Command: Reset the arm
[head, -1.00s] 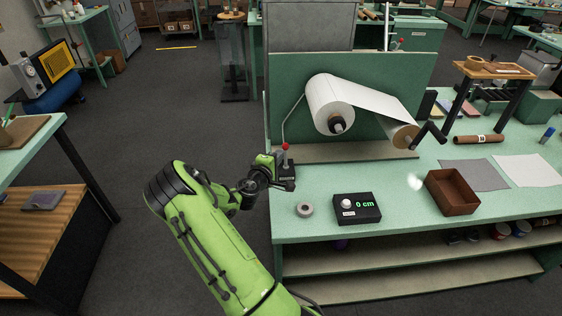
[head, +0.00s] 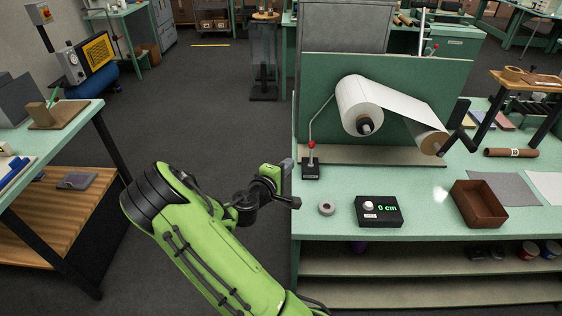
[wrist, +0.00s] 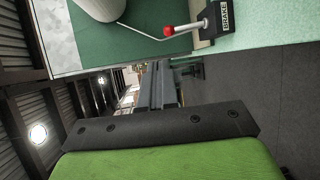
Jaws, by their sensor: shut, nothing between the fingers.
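My green arm reaches up from the bottom of the head view. My gripper (head: 286,168) is at the left edge of the green bench (head: 420,225), just left of the brake lever (head: 311,146), with a small gap between them. In the wrist view my gripper (wrist: 158,88) shows its dark fingers together and empty. There the red-knobbed brake lever (wrist: 168,30) and its black base marked BRAKE (wrist: 219,18) lie above the fingers, apart from them.
A side table (head: 75,125) stands at left. Open floor lies between.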

